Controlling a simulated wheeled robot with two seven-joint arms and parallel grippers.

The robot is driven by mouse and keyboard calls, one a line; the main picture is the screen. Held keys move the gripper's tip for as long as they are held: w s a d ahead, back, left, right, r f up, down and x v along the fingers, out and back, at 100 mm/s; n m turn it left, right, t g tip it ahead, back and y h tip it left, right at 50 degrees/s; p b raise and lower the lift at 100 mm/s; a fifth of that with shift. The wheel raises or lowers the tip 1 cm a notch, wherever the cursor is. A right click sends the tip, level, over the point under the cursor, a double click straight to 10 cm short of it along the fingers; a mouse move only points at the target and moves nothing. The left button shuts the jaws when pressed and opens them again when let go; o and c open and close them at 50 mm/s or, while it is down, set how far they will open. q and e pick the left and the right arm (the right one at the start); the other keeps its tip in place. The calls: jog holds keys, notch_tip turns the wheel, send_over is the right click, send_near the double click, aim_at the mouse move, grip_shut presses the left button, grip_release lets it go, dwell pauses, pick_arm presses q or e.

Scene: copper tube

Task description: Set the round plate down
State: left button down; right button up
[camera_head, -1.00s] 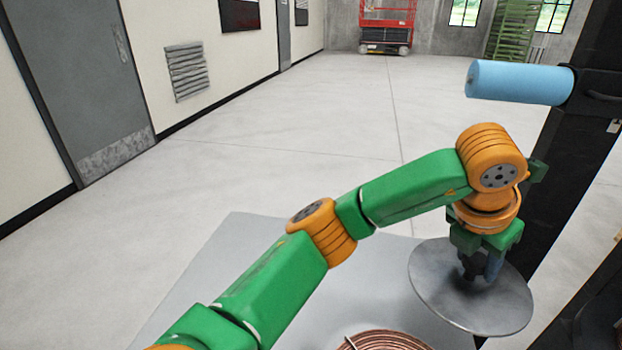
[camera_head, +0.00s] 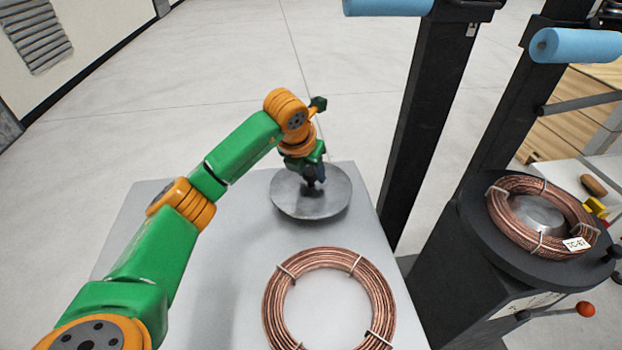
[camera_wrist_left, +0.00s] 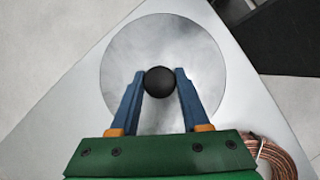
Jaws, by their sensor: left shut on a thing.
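The round plate (camera_head: 300,205) is a grey metal disc with a dark knob at its middle, at the far end of the grey table (camera_head: 220,290). My left gripper (camera_head: 314,183) is above it, shut on the knob. In the left wrist view the two blue fingers (camera_wrist_left: 159,88) close on the black knob (camera_wrist_left: 159,80), and the round plate (camera_wrist_left: 190,45) spreads out below them. The plate looks level over the table top. I cannot tell whether it touches the table. My right gripper is not in view.
A copper tube coil (camera_head: 280,310) lies on the table, nearer than the plate. To the right, another copper coil (camera_head: 510,215) sits on a black machine turntable (camera_head: 475,225). Dark posts (camera_head: 425,110) with blue rollers (camera_head: 575,45) stand behind. The table's left part is clear.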

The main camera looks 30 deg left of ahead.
pick_arm(q)
notch_tip(320, 180, down, 3)
jog(key=shift+r, duration=0.2)
jog(key=shift+c, duration=1.9)
grip_release()
jog(key=shift+s+d, duration=0.1)
jog(key=v, duration=1.2)
